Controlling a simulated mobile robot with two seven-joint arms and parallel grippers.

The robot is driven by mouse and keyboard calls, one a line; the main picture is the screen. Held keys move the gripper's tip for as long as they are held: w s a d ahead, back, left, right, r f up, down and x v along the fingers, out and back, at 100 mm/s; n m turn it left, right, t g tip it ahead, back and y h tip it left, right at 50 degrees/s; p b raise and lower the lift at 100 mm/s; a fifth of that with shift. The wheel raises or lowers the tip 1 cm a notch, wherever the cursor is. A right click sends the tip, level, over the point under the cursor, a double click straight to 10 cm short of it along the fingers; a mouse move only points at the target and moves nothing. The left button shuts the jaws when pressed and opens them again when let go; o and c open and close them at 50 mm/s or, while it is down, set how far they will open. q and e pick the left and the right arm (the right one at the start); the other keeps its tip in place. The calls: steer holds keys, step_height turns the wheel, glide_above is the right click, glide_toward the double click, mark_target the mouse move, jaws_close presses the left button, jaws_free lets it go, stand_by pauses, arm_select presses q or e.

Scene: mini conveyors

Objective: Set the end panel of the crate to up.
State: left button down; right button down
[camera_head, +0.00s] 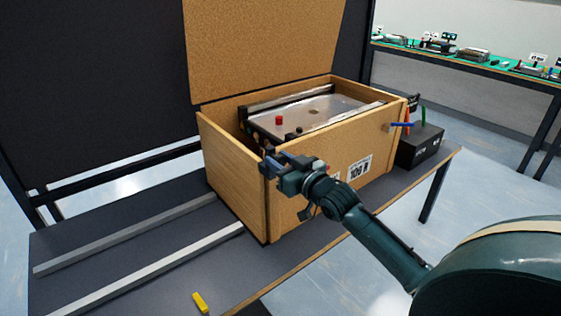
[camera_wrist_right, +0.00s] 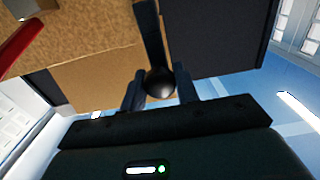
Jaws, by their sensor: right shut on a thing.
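The wooden crate (camera_head: 345,150) stands on a dark table with its large lid panel (camera_head: 265,45) raised at the back. The crate's end panel (camera_head: 232,180) on the left side looks upright, standing against the front wall's corner. My right gripper (camera_head: 272,164) is at the top of that near left corner. In the right wrist view, its fingers (camera_wrist_right: 160,92) are shut on a dark round knob (camera_wrist_right: 160,80) at the end of a dark bar. The gripper hides most of the knob in the head view. My left gripper is not in view.
A grey device with a red button (camera_head: 279,120) sits inside the crate. Two rails (camera_head: 150,270) run along the table to the left, and a yellow block (camera_head: 200,303) lies near the front edge. A black box (camera_head: 420,145) stands beyond the crate's right end.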

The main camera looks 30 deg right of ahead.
step_height(320, 180, up, 2)
steer(key=shift+d, duration=0.1)
steer(key=c, duration=1.4)
jaws_free()
steer(key=shift+c, duration=0.2)
steer(key=o, duration=0.4)
steer(key=shift+f, duration=0.4)
steer(key=s, duration=0.8)
steer(key=s+d, duration=0.1)
steer(key=s, duration=0.4)
steer(key=shift+b, duration=0.3)
steer(key=shift+a, duration=0.1)
